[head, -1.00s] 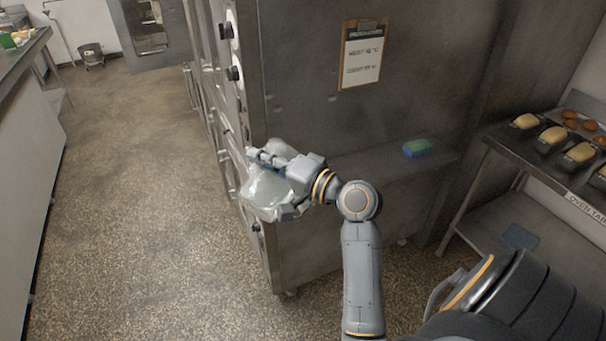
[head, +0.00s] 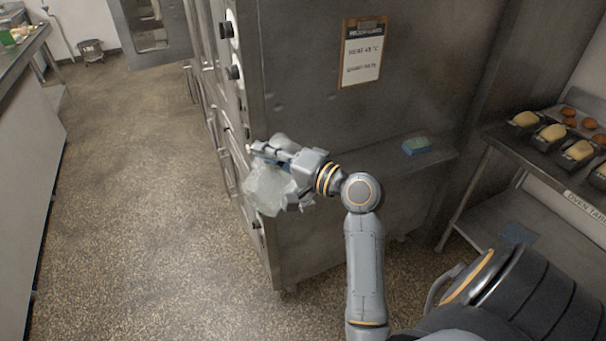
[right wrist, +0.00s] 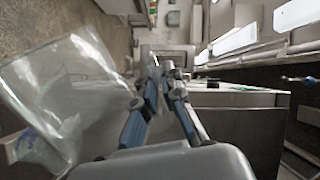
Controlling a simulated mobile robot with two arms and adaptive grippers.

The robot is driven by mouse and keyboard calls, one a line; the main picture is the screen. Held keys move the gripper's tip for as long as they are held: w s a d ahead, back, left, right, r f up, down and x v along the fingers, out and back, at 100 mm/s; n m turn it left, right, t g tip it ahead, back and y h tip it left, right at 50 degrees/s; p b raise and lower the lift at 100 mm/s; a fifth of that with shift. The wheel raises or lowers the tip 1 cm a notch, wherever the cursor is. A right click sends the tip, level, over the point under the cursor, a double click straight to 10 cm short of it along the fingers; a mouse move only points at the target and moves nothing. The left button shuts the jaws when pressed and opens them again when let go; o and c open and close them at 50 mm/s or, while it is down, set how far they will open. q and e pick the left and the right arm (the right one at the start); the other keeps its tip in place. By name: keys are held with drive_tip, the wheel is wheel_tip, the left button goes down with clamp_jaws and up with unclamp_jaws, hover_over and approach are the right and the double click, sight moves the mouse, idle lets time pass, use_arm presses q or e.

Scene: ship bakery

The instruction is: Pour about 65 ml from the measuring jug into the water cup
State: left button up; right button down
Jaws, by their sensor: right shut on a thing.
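The clear measuring jug (head: 266,190) is in my right gripper (head: 268,172), which is shut on it. I hold it in the air in front of the oven's left corner in the head view. In the right wrist view the jug (right wrist: 62,98) fills the left side, see-through, beside the fingers (right wrist: 155,90). The liquid level inside cannot be made out. The water cup is not recognisable in either view. My left gripper does not show.
A blue-green sponge (head: 416,146) lies on a ledge. The oven table (head: 520,165) with loaves is at the right. A counter (head: 25,130) stands at the left, with open floor (head: 130,180) between.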

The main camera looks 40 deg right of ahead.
sight(253, 188)
drive_tip(key=shift+w+d+r+m+p, duration=0.2)
drive_tip(key=shift+d+r+m+p, duration=0.1)
drive_tip(key=shift+d+r+p, duration=0.25)
idle(1.4)
drive_tip(key=a+f+n+b, duration=0.1)
drive_tip(key=a+f+b, duration=0.1)
drive_tip(key=s+a+f+n+b, duration=0.1)
drive_tip(key=b, duration=0.2)
drive_tip(key=shift+s+a+f, duration=0.2)
drive_tip(key=shift+a+f, duration=0.15)
drive_tip(key=shift+f, duration=0.05)
drive_tip(key=shift+a+r+n, duration=0.2)
drive_tip(key=shift+a+n, duration=0.1)
drive_tip(key=shift+a, duration=0.1)
drive_tip(key=shift+s+a+f+n+b, duration=0.1)
drive_tip(key=shift+a+f+n+b, duration=0.1)
drive_tip(key=shift+f+n+b, duration=0.3)
drive_tip(key=shift+s+a+f+n+b, duration=0.1)
drive_tip(key=shift+a+f+n+b, duration=0.15)
drive_tip(key=shift+f+b, duration=0.4)
drive_tip(key=shift+a+f+n, duration=0.1)
drive_tip(key=shift+n, duration=0.15)
drive_tip(key=shift+a, duration=0.15)
